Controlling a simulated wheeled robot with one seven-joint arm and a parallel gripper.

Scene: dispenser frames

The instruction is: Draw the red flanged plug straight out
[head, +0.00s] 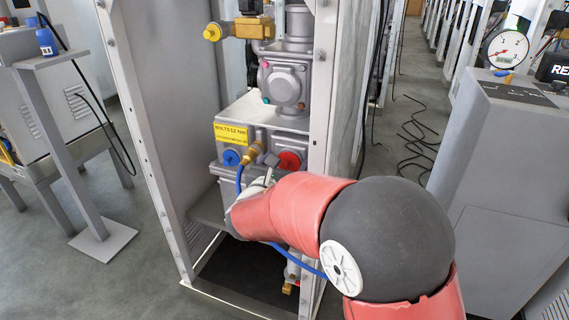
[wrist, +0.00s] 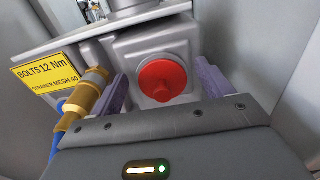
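The red flanged plug (wrist: 162,80) sits in the square face of the grey housing (wrist: 128,47) in the wrist view, with a small knob at its middle. It also shows in the head view (head: 289,160), low on the right of the housing. My gripper (wrist: 164,86) is open and empty. Its two purple fingers stand left and right of the plug in the picture, apart from it. I cannot tell how far short of the plug the fingertips are. In the head view my arm hides most of the gripper.
A brass fitting (wrist: 86,97) with a blue hose stands close beside the left finger. A yellow label (head: 231,134) is above. Cabinet posts (head: 322,90) frame the housing on both sides.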

